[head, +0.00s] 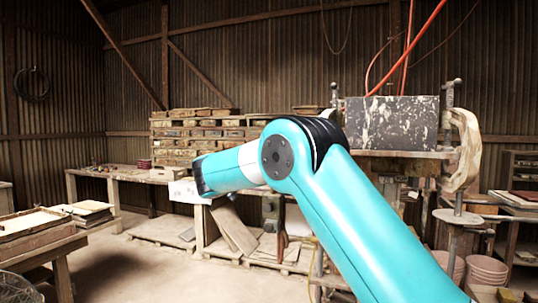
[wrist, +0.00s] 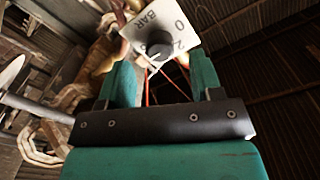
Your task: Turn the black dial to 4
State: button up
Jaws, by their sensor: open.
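In the wrist view, the black dial (wrist: 155,50) is a round knob on a pale plate (wrist: 140,32) marked "BAR", with a "0" and a "2" readable. A light mark shows on the knob, but I cannot tell which number it points at. No 4 is readable; part of the plate is cut off by the top edge. My gripper (wrist: 161,62) is open, with a teal finger on each side of the dial in the picture. The gap between them looks empty, and I cannot tell whether either finger touches the knob. In the head view, the dial and fingers are not visible.
In the head view, a press with a speckled dark block (head: 391,123) stands at the right, partly behind my arm. A workbench (head: 115,172) and stacked tiles (head: 195,135) stand at the back.

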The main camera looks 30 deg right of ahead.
jog(key=shift+p+x, duration=0.65)
jog(key=shift+x, duration=1.25)
jog(key=c, duration=0.9)
